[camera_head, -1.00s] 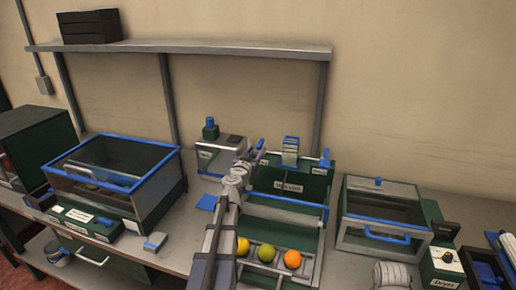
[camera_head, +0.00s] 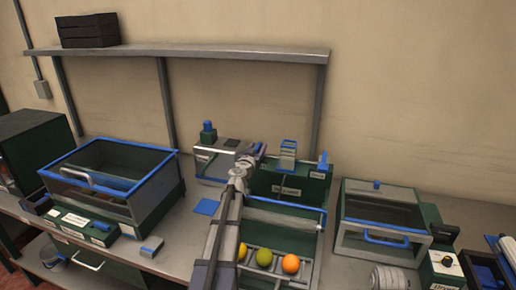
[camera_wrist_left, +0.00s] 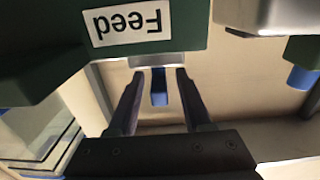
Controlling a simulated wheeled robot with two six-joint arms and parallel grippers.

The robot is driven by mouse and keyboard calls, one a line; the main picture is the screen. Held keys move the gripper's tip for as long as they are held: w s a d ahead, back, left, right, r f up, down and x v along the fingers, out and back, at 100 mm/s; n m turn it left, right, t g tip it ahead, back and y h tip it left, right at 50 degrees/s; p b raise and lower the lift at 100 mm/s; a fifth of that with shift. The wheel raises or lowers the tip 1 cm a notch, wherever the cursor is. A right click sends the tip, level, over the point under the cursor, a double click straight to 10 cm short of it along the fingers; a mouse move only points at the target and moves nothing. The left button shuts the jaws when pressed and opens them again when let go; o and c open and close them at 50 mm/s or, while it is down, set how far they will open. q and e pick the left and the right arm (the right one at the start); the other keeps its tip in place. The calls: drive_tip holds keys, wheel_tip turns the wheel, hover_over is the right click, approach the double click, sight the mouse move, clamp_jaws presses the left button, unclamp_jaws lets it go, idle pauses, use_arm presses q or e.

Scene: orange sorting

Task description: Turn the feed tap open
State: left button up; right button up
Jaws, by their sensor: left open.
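In the left wrist view, which is upside down, a dark green block carries a white Feed label (camera_wrist_left: 131,23). A small blue tap handle (camera_wrist_left: 159,88) sticks out from a grey mount beside that label. My left gripper (camera_wrist_left: 160,72) is open, with one finger on each side of the handle and gaps between. In the head view my left gripper (camera_head: 250,160) is at the left end of the green sorting unit (camera_head: 290,180). The tap is mostly hidden there behind my gripper and arm. My right gripper is not in view.
An orange (camera_head: 290,264) and other fruit lie in the unit's front tray. A grey box (camera_head: 212,166) with a green and blue knob (camera_head: 208,130) stands left of my gripper. A clear blue-rimmed bin (camera_head: 115,178) is at left, a lidded glass box (camera_head: 383,216) at right.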

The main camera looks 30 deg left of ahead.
use_arm(q)
drive_tip(key=shift+w, duration=0.15)
clamp_jaws()
idle(0.4)
